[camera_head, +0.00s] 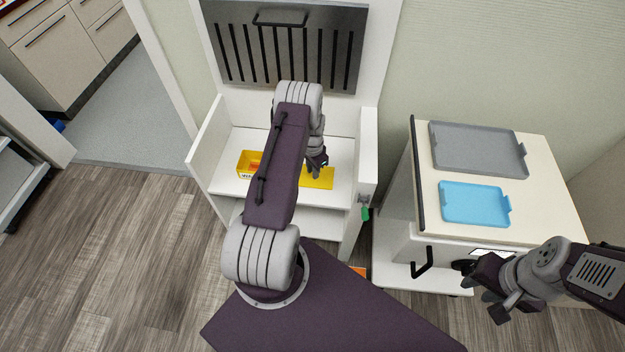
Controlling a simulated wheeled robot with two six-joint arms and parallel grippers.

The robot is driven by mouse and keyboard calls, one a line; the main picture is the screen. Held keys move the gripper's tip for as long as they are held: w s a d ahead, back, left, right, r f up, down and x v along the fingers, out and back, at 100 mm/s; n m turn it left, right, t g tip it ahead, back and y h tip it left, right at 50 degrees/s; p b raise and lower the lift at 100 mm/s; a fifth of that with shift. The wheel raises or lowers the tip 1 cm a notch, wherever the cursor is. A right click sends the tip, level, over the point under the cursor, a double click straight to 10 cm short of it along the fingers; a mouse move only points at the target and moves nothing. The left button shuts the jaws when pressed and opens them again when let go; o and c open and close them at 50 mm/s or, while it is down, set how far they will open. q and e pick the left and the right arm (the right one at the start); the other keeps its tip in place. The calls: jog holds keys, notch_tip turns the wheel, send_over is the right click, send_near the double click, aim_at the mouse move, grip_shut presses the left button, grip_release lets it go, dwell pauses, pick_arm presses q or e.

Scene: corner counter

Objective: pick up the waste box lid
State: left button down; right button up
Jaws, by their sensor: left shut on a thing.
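The yellow waste box lid (322,184) is a flat plate over the white shelf of the corner counter. My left gripper (317,168) reaches down to its far edge and is shut on it. I cannot tell whether the lid touches the shelf. The yellow waste box (244,170) stands on the same shelf to the left, with something orange inside. My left arm hides part of the box and the shelf between box and lid. My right gripper (482,291) hangs at the lower right, in front of the cart and away from the lid; its finger gap is unclear.
The white shelf (231,189) has side walls left and right and a slotted dark panel (289,47) behind. A cart at the right carries a grey tray (477,148) and a blue tray (474,203). The wooden floor at the left is clear.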

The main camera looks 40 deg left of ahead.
aim_at(311, 181)
pick_arm(q)
jog(key=shift+s+d+f, duration=0.5)
jog(key=shift+s+f, duration=0.1)
pick_arm(e)
jog(key=shift+f, duration=0.15)
pick_arm(q)
jog(key=shift+w+r+g, duration=0.2)
jog(key=shift+r+g, duration=0.1)
jog(key=shift+r, duration=0.3)
jog(key=r, duration=0.3)
jog(key=shift+s+a, duration=0.25)
jog(key=shift+s, duration=0.1)
jog(key=s+d+r, duration=0.1)
jog(key=s+r, duration=0.5)
jog(key=s, duration=0.4)
jog(key=shift+s+r+p, duration=0.25)
jog(key=shift+r+p, duration=0.15)
pick_arm(e)
jog(key=shift+w+r, duration=0.3)
jog(key=shift+w, duration=0.05)
pick_arm(q)
jog(key=shift+d, duration=0.1)
jog(key=shift+c, duration=2.2)
grip_release()
